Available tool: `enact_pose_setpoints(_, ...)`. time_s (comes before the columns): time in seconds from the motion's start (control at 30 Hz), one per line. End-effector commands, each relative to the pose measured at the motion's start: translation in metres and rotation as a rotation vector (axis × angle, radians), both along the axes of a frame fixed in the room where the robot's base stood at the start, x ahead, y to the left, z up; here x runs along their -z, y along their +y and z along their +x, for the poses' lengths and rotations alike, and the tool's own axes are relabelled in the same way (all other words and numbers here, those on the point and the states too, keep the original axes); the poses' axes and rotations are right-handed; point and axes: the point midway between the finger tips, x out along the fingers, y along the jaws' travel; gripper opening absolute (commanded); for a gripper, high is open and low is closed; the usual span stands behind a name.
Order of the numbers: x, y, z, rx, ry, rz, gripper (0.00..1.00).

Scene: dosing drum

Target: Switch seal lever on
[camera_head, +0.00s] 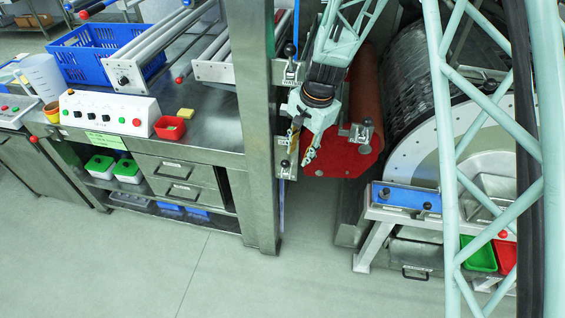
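My gripper (301,155) hangs at the upper middle, pointing down in front of a red drum end (335,155). Its two fingers are apart, with nothing seen between them. A small lever with a black knob (285,163) sits on a metal bracket on the post, just left of the fingertips; I cannot tell whether they touch. No readable label shows which is the seal lever, and the on position cannot be told.
A steel post (255,120) stands close left of my gripper. A large drum (425,85) is at right. A bench with a white button box (108,112), a blue crate (95,55) and a red tray (170,127) is at left. The floor (250,280) in front is clear.

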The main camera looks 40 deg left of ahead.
Motion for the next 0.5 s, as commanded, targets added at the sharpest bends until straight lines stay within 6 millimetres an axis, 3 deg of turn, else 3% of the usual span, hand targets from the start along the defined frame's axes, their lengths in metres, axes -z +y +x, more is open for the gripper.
enact_pose_setpoints(0.2, 0.015, 0.032, -0.004, 0.017, -0.013, 0.011, 0.30)
enact_pose_setpoints(0.5, 0.021, 0.042, -0.005, 0.023, -0.017, 0.016, 0.30)
